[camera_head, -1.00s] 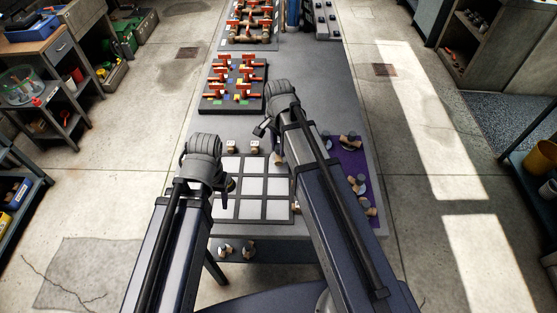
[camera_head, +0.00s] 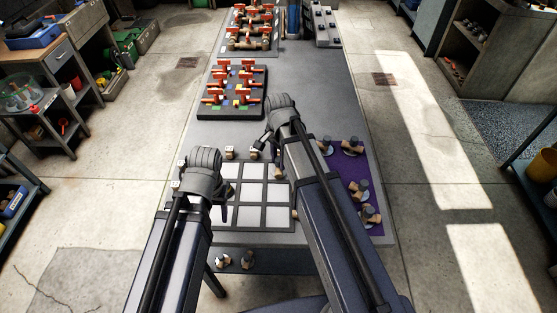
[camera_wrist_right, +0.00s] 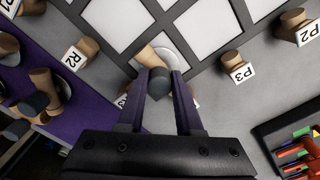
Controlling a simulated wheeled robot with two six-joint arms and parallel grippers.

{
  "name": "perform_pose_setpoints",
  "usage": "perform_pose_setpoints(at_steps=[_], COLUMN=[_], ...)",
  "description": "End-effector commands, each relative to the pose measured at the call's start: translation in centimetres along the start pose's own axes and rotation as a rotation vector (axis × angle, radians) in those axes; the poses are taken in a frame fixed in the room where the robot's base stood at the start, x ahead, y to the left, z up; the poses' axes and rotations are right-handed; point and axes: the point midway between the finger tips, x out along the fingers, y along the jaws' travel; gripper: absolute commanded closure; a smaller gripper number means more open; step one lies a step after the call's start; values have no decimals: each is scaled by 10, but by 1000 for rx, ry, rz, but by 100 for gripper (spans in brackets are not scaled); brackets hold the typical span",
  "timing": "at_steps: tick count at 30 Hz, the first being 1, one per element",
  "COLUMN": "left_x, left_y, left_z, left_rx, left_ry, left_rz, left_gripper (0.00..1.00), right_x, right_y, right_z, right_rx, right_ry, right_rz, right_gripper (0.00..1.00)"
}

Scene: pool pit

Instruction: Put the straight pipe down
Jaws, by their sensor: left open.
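In the right wrist view my right gripper (camera_wrist_right: 158,80) has its two fingers closed on a brown pipe piece (camera_wrist_right: 150,57) by its dark grey round end. A pale disc shows behind this piece, over the edge of the white-celled grid (camera_wrist_right: 213,35). I take it to be the straight pipe; whether it touches the surface I cannot tell.
Similar pipe pieces stand on a purple mat (camera_head: 345,193) at the right. Small labelled blocks, such as P3 (camera_wrist_right: 240,71) and R2 (camera_wrist_right: 77,57), line the grid. A dark board with red-handled fittings (camera_head: 233,90) lies farther back. Grey table (camera_head: 310,90) is clear beyond my right arm.

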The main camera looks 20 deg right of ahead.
Motion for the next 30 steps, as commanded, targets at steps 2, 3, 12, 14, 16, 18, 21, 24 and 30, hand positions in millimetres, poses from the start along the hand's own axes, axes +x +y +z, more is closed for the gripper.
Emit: perform_pose_setpoints(at_steps=[2,3,12,14,16,18,21,24,30], left_x=[0,0,0,0,-1,-2,-6,-14,-38], left_y=[0,0,0,0,0,0,-1,-1,-4], left_z=[0,0,0,0,0,0,0,1,2], left_rx=[0,0,0,0,0,0,0,0,0], left_ry=[0,0,0,0,0,0,0,0,0], left_rz=[0,0,0,0,0,0,0,0,0], left_gripper=[36,36,36,36,36,36,36,36,36], right_x=[0,0,0,0,-1,-2,-6,-14,-38], right_y=[0,0,0,0,0,0,0,0,0], right_z=[0,0,0,0,0,0,0,0,0], right_rx=[0,0,0,0,0,0,0,0,0], right_ry=[0,0,0,0,0,0,0,0,0], right_rz=[0,0,0,0,0,0,0,0,0], right_gripper=[54,49,36,36,36,36,36,36,36])
